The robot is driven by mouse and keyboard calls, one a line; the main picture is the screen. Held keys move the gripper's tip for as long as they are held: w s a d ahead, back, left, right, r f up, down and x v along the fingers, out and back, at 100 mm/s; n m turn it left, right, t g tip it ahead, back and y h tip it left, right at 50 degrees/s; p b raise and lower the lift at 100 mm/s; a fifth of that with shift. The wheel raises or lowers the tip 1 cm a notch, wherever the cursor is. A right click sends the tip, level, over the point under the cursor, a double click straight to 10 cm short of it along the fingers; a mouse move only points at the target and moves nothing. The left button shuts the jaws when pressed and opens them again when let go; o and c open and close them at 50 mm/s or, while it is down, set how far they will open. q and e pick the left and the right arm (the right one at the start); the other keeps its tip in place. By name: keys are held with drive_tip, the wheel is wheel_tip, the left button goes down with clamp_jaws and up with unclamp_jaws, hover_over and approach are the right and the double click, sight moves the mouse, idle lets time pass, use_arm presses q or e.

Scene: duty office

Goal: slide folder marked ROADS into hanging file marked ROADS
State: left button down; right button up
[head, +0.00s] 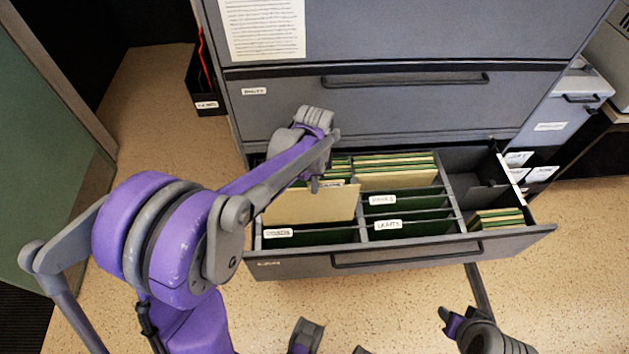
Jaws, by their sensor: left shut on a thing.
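My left gripper (325,180) reaches over the open bottom drawer and is shut on the top edge of a cream folder (310,207). The folder stands upright at the drawer's front left. Its tab is small and partly covered, so I cannot read it. Just in front of it is a green hanging file (320,237) with a white label, too blurred to read surely. I cannot tell whether the folder's lower edge is inside that file or behind it. My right gripper (455,321) is low at the bottom right, away from the drawer; its jaws are unclear.
The drawer (400,262) has more labelled green hanging files (410,225) to the right and cream folders (395,179) behind. A right compartment holds a folder stack (497,217). The closed drawer front (390,105) rises behind. A black bin (207,92) stands at left.

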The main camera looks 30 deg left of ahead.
use_arm(q)
drive_tip(key=b, duration=0.6)
hover_over(314, 222)
drive_tip(key=shift+f, duration=4.55)
drive_tip(key=shift+w+f+b, duration=0.2)
drive_tip(key=shift+f+b, duration=2.9)
drive_tip(key=shift+f, duration=1.7)
drive_tip(key=c, duration=0.9)
unclamp_jaws()
drive_tip(key=shift+r, duration=0.1)
wheel_tip(314, 222, up, 7)
drive_tip(key=p, duration=0.4)
drive_tip(key=shift+p, duration=0.3)
